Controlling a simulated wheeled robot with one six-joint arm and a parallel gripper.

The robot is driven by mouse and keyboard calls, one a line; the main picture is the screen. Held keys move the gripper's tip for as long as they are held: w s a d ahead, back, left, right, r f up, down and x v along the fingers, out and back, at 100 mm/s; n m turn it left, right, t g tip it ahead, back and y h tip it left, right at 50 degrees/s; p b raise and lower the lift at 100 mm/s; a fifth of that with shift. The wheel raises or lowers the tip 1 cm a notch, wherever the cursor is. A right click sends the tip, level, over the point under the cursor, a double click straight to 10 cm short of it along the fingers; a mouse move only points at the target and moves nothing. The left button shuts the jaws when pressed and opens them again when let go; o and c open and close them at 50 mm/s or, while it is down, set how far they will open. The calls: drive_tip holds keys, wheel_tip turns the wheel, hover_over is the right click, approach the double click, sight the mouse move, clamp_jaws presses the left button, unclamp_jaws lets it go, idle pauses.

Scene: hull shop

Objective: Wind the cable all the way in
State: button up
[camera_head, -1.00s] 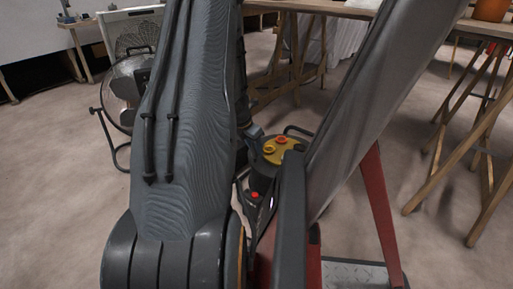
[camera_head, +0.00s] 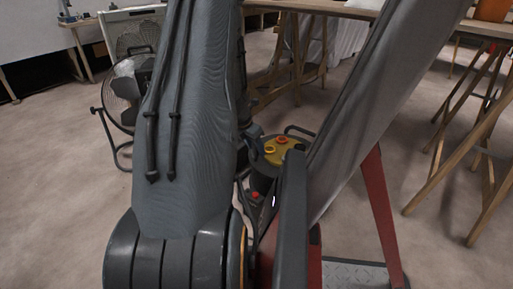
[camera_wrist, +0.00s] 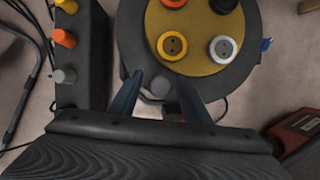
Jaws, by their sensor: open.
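The cable reel (camera_wrist: 202,62) is a dark drum with a yellow disc face carrying orange, white and dark sockets. It fills the upper middle of the wrist view. In the head view the reel (camera_head: 270,152) stands just beyond my arm, partly hidden. A small grey knob (camera_wrist: 159,87) sits by the reel's near rim. My gripper (camera_wrist: 160,84) is open, one dark finger on each side of the knob. I cannot tell whether either finger touches it. A thin dark cable (camera_wrist: 223,108) shows near the right finger. The reel's lower side is hidden.
A dark box (camera_wrist: 88,75) with orange and grey knobs stands close to the left finger. A red and dark case (camera_wrist: 300,130) lies at the lower right. A floor fan (camera_head: 122,90) stands at left in the head view, trestle legs (camera_head: 467,150) at right.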

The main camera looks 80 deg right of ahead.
drive_tip(key=p+v, duration=0.3)
drive_tip(key=v, duration=0.4)
drive_tip(key=shift+r+p, duration=0.3)
drive_tip(key=shift+p, duration=0.1)
drive_tip(key=shift+a, duration=0.15)
